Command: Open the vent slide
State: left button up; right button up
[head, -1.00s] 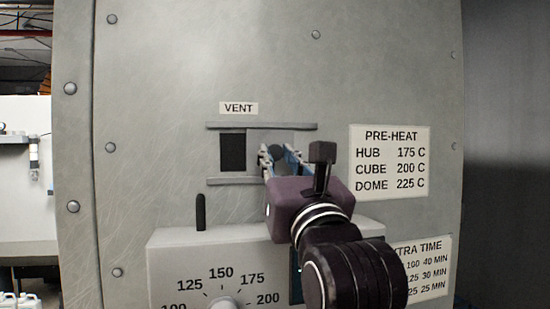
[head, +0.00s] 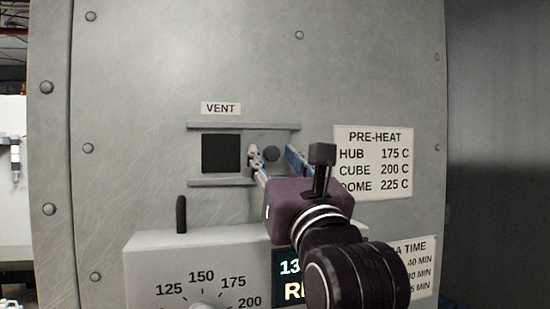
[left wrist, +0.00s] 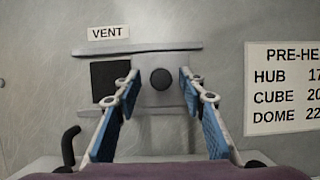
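The vent slide (head: 246,154) is a grey metal plate with a round dark knob (head: 271,153), between two horizontal rails under the VENT label. It stands to the right, and a square dark opening (head: 221,153) shows left of it. My left gripper (head: 274,158) is open in front of the slide, with one finger on each side of the knob. In the left wrist view, the knob (left wrist: 162,79) lies between the parted fingertips (left wrist: 158,82), with visible gaps on both sides. How deep the fingertips reach along the knob is unclear. My right gripper is out of view.
A control box (head: 150,260) with a temperature dial and a lit display juts out below the vent. A black lever (head: 181,214) stands above its left part. A PRE-HEAT sign (head: 372,163) is right of the vent. The panel above is clear.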

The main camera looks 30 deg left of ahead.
pick_arm(q)
jog(key=v, duration=0.7)
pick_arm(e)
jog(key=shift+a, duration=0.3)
pick_arm(q)
jog(key=shift+s+d, duration=0.1)
jog(key=shift+d, duration=0.1)
